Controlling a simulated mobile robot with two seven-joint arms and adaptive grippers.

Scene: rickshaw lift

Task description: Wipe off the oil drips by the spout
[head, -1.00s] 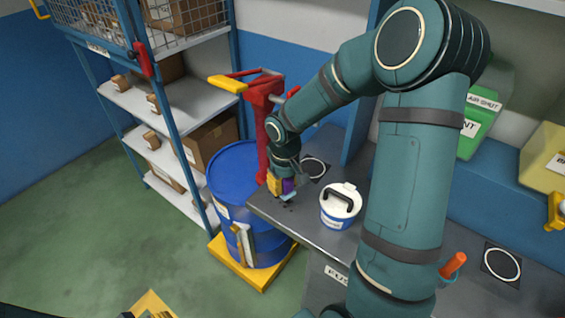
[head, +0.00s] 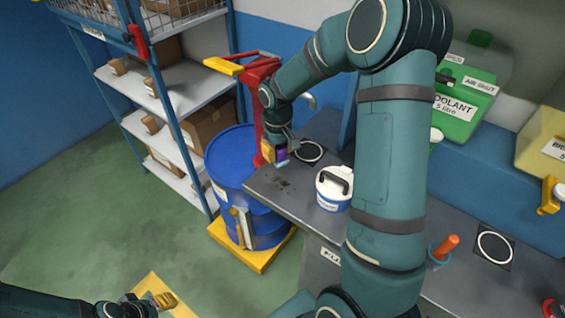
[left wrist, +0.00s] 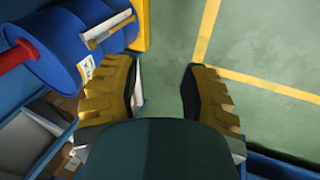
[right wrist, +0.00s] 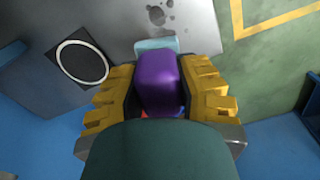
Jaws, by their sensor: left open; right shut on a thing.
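My right gripper (head: 278,158) is shut on a purple-handled tool with a pale blue pad at its end. In the right wrist view the purple handle (right wrist: 158,82) sits between the yellow fingers and the pale blue pad (right wrist: 157,45) points to the bench. Dark oil drips (head: 284,184) lie on the grey bench (head: 268,196) near its left end; the drips (right wrist: 158,15) lie beyond the pad. I cannot tell whether the pad touches the bench. A curved metal spout (head: 311,101) shows behind my right arm. My left gripper (head: 165,300) is open and empty, low at left.
A blue drum (head: 232,160) with a red pump (head: 258,90) stands on a yellow base left of the bench. A white tub (head: 333,188), an orange-handled item (head: 446,246) and a green coolant can (head: 462,105) are on the right. Shelves (head: 180,85) stand behind the drum.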

